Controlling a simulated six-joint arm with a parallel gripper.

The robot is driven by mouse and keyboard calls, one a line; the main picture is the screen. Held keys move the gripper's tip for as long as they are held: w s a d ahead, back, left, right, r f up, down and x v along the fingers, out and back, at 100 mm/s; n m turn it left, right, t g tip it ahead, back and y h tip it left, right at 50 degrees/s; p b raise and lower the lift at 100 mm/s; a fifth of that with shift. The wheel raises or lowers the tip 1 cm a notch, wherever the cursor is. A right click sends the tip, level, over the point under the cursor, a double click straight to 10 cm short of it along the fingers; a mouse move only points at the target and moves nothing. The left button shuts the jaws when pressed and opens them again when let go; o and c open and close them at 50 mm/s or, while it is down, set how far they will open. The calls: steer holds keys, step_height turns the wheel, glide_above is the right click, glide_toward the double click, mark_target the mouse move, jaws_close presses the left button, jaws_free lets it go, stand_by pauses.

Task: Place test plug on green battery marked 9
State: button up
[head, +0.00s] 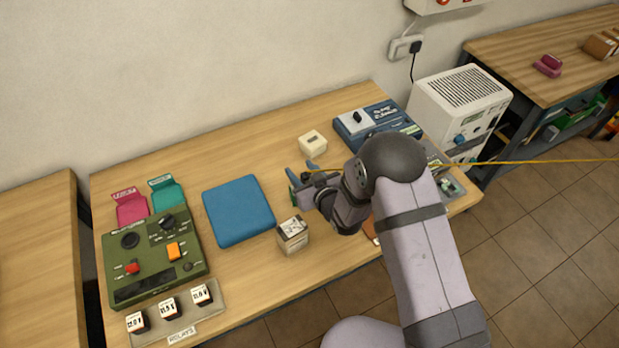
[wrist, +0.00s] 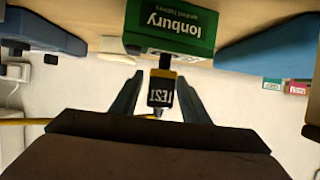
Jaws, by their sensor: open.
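The wrist view appears upside down. In it a green battery (wrist: 170,27) with "Jonbury" lettering is ahead of my gripper (wrist: 160,80). The black and yellow test plug (wrist: 161,95), marked TEST, stands between my two open fingers, with a gap on each side. Its dark tip meets the battery's near edge; I cannot tell how deeply it is seated. A yellow cable runs from the plug to the left. In the head view my gripper is over the middle of the table and hides most of the battery. I cannot read a 9 on it.
A blue pad (head: 238,210) and a small labelled box (head: 292,236) are close left of my gripper. A cream block (head: 312,143) and a blue device (head: 375,125) stand behind. A green control panel (head: 150,260) is at left. The yellow cable (head: 540,161) stretches right.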

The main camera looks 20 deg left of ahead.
steer(key=b+v, duration=0.3)
steer(key=v, duration=0.9)
steer(key=shift+b, duration=0.35)
steer(key=shift+w+d+r, duration=0.1)
steer(key=shift+r, duration=0.05)
steer(key=d+f+m+g+h, duration=0.3)
steer(key=d+h, duration=0.4)
steer(key=d, duration=1.1)
steer(key=s+d+r+m+g+h, duration=0.1)
steer(key=s+d+r+m+g, duration=0.1)
steer(key=s+d, duration=0.3)
steer(key=s+d+r+m+g+h, duration=0.1)
steer(key=s+d+r+m+g, duration=0.2)
steer(key=s, duration=0.8)
steer(key=shift+s+d+m+g+h, duration=0.15)
steer(key=shift+d+m+g+h, duration=0.25)
steer(key=shift+d+g, duration=0.6)
